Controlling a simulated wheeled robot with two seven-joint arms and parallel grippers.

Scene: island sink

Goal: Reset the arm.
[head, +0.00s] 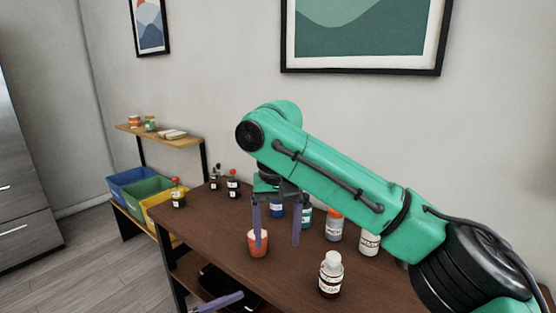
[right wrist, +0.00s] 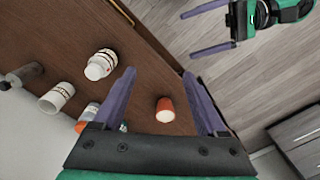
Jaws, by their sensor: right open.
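My right gripper (head: 278,238) hangs from the green arm with its two purple fingers spread, above the brown table (head: 215,217). In the right wrist view its fingers (right wrist: 158,76) are apart with nothing held between them.
A white-capped bottle (head: 330,276) stands near the front of the table, with several more bottles behind the right gripper. Small dark bottles (head: 233,184) stand at the far left. A side shelf (head: 163,137) with colored bins (head: 147,188) is beyond.

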